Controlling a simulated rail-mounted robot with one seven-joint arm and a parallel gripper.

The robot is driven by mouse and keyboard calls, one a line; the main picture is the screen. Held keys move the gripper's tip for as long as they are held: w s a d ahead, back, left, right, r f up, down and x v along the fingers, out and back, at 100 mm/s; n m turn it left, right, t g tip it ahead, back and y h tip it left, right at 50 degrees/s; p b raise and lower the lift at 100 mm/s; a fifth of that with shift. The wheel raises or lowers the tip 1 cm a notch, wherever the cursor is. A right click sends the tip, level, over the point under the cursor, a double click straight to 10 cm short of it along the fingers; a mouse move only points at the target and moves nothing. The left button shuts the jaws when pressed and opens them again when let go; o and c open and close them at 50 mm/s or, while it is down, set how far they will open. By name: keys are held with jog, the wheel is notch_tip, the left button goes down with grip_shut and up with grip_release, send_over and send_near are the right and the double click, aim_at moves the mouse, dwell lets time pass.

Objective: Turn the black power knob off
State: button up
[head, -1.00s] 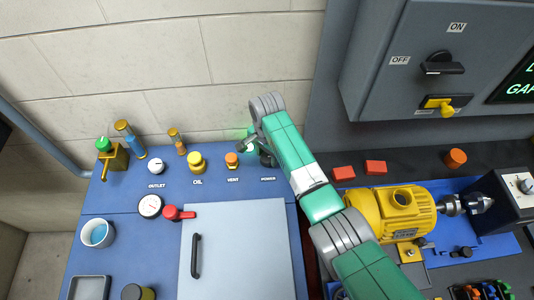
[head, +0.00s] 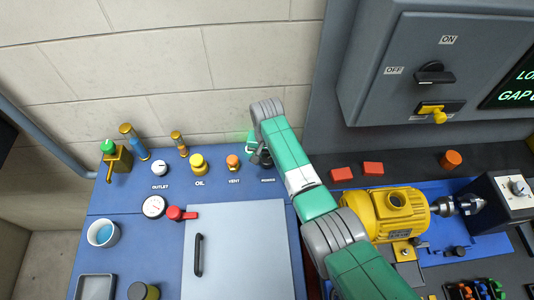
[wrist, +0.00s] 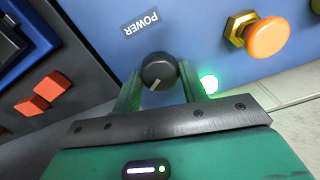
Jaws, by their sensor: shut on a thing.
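The black power knob (wrist: 158,70) is round with a pale pointer line and stands on the blue panel near the POWER label. In the wrist view my gripper (wrist: 160,82) has one green finger on each side of the knob and is shut on it. The pointer line runs down and slightly left in that view. In the head view the knob (head: 265,159) is partly hidden behind my gripper (head: 255,150) and arm. A green light (wrist: 208,83) glows beside the right finger.
An orange vent knob (head: 233,162) and a yellow oil knob (head: 199,163) stand left of the power knob. A grey switch box (head: 400,60) hangs at upper right. Red blocks (head: 373,168) and a yellow motor (head: 398,213) lie right of my arm. The wall is close behind.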

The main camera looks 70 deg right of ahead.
aim_at(267, 159)
jog(key=n+p, duration=0.1)
jog(key=n, duration=0.4)
jog(key=shift+n, duration=0.3)
jog(key=n, duration=0.5)
jog(key=shift+n+p, duration=0.3)
jog(key=shift+p, duration=0.05)
jog(key=o, duration=1)
notch_tip(267, 159, up, 8)
jog(key=shift+f+p, duration=0.1)
jog(key=shift+p, duration=0.55)
